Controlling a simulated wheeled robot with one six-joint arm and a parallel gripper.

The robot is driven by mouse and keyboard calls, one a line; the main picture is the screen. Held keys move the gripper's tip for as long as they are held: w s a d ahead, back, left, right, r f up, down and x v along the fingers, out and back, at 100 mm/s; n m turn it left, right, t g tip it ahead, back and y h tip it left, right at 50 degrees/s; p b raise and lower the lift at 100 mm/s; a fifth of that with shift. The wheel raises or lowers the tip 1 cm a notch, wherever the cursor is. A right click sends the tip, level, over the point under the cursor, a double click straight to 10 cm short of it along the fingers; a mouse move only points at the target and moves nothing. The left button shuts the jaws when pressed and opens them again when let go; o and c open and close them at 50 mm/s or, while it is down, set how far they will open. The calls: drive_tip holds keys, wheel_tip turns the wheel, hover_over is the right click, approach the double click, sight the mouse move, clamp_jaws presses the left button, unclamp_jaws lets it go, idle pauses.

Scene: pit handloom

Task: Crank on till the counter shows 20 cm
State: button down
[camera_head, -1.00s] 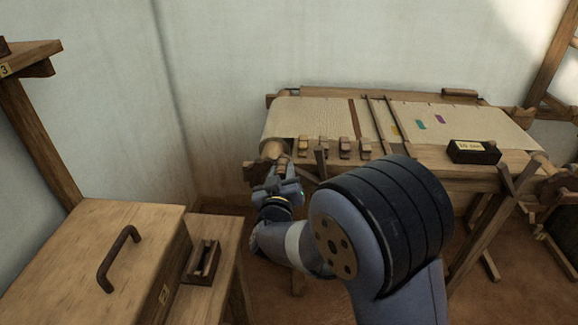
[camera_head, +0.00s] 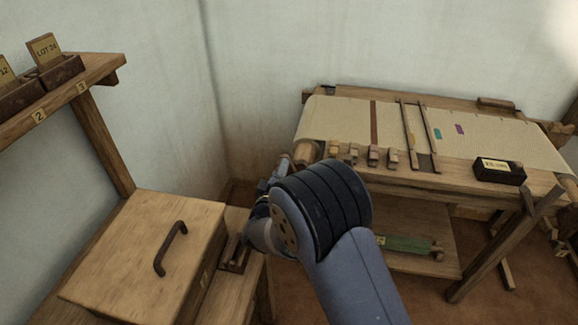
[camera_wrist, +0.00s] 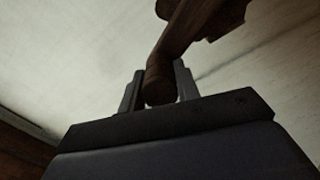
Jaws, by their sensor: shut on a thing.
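The loom carries a cream cloth (camera_head: 340,118) with a brown stripe (camera_head: 374,121) and teal and purple patches. The cloth runs over a wooden roller (camera_head: 307,153) at the loom's left end. A black counter box (camera_head: 500,172) sits on the loom's front right; its pale label is too blurred to read. My gripper (camera_head: 284,162) is at the roller's left end, partly hidden by my arm. In the wrist view my gripper (camera_wrist: 158,88) is shut on the brown wooden crank handle (camera_wrist: 160,78), which leads up to a darker wooden part.
A wooden chest (camera_head: 150,240) with a dark handle stands at the lower left, beside a small tray (camera_head: 235,255). A shelf (camera_head: 95,75) with labelled boxes is at the upper left. Several small wooden blocks (camera_head: 373,155) line the loom's front edge.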

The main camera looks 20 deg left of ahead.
drive_tip(key=shift+s+a+f+n+p, duration=0.2)
drive_tip(key=shift+a+f+n+p, duration=0.2)
drive_tip(key=shift+a+n, duration=0.5)
drive_tip(key=shift+d, duration=0.15)
drive_tip(key=c, duration=1.1)
unclamp_jaws()
drive_tip(key=shift+o, duration=0.2)
